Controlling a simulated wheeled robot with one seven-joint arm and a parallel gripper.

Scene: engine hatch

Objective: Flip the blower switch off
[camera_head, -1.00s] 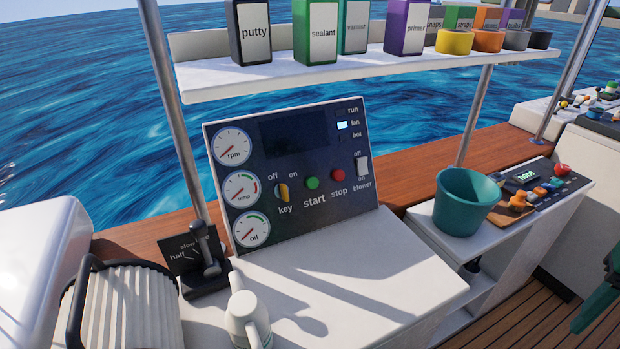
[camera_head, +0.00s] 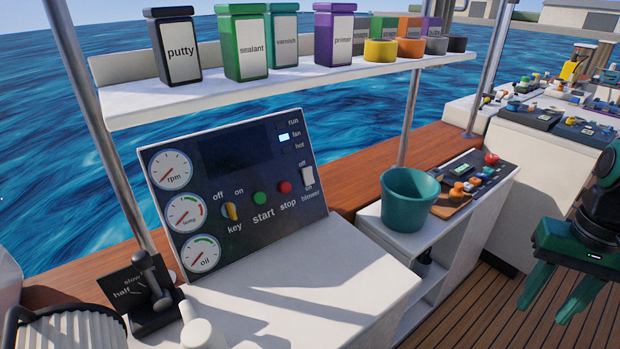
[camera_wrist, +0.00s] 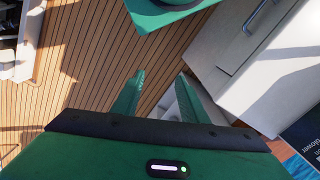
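I cannot tell clearly which way the rocker is tipped. My green gripper (camera_head: 548,308) is at the right of the head view, above the deck and well away from the panel. In the wrist view my gripper's two fingers (camera_wrist: 160,92) stand apart with nothing between them.
A teal bucket (camera_head: 408,205) stands on a white ledge right of the panel. A shelf (camera_head: 290,92) with jars and tape rolls runs above the panel. A throttle lever (camera_head: 152,280) stands at the panel's lower left. The white top (camera_head: 300,290) before the panel is mostly clear.

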